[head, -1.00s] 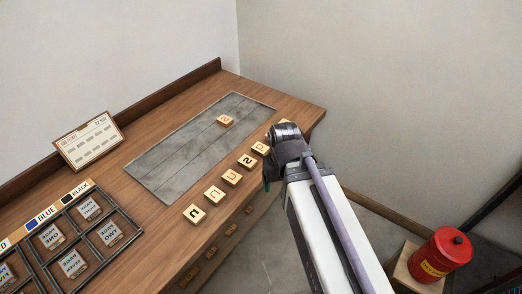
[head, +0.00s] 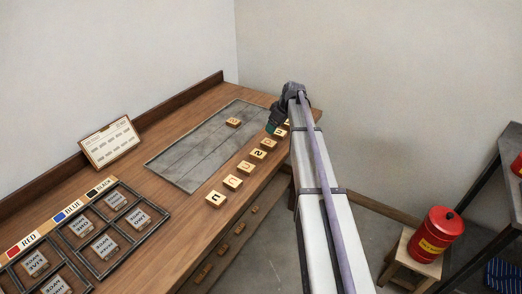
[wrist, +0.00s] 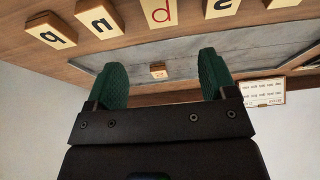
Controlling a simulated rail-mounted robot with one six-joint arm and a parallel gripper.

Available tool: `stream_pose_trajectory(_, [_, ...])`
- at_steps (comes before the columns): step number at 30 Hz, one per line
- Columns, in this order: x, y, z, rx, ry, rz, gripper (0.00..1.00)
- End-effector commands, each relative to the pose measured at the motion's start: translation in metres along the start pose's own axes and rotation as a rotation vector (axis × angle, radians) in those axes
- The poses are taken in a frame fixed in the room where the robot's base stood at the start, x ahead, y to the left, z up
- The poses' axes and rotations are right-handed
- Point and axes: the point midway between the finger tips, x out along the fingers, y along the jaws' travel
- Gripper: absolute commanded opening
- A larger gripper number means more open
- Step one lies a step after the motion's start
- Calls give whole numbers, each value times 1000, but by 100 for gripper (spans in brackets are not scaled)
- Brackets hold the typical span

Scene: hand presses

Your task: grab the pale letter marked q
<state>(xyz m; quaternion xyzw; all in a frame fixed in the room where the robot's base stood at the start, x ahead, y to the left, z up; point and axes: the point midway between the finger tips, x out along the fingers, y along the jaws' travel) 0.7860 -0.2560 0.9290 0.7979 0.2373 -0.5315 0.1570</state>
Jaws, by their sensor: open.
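A row of pale wooden letter tiles lies along the bench's front edge. In the wrist view the leftmost tile (wrist: 52,30) bears a dark round letter that could be q or a; I cannot tell which. Beside it are a dark n tile (wrist: 100,16) and a red d tile (wrist: 160,11). My gripper (head: 272,126) is open and empty, above the far end of the row, where it and my arm hide some tiles. In the wrist view its green fingers (wrist: 163,76) stand apart, with the row beyond them toward the top.
A lone tile (head: 233,122) lies on the grey mat (head: 190,157); it shows between the fingers in the wrist view. A framed card (head: 111,142) stands at the back. Trays with word blocks (head: 103,246) are at left. A red can (head: 434,234) stands on a stool.

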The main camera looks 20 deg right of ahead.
Motion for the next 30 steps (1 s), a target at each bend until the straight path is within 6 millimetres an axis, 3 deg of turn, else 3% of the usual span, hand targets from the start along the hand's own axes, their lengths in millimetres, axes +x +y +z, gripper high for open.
stream_pose_trajectory(4, [14,-1,2,-1,-1,-1,78])
stream_pose_trajectory(10, [56,-1,4,1,-2,-1,78])
stream_pose_trajectory(17, [63,-2,1,2,-2,-1,78])
stream_pose_trajectory(24, [110,-2,3,2,-2,-1,78])
stream_pose_trajectory(30, [108,-3,0,3,-3,-1,78])
